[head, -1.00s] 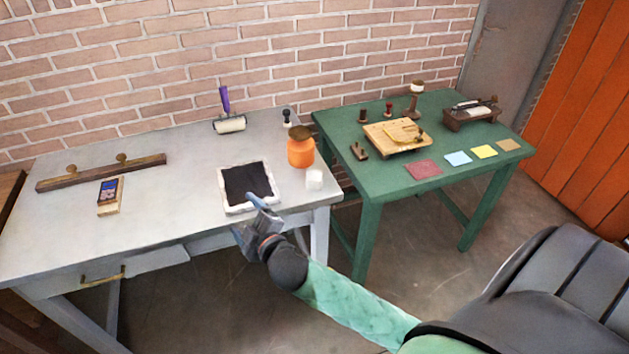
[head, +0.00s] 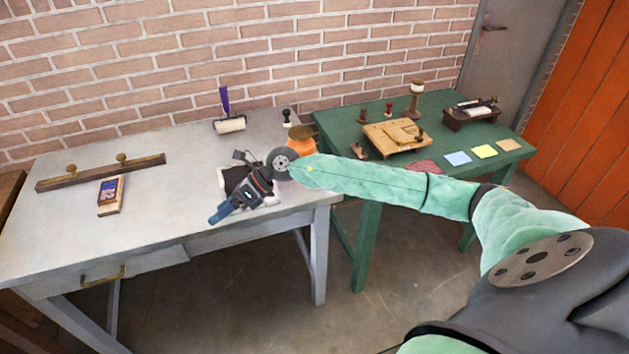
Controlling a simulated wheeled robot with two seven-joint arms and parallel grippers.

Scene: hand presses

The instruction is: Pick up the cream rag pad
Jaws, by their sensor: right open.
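The small whitish pad that stood near the front right of the grey table a second ago does not show now; my right forearm covers that spot. I cannot confirm from here that it is the cream rag pad. My right gripper (head: 226,187) is open, its fingers spread and pointing left, over the black slab with a pale rim (head: 229,171). Nothing shows between its fingers. My left gripper is not in view.
An orange jar (head: 301,146) is partly covered by my arm. The green table (head: 450,155) holds a wooden board and coloured cards.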

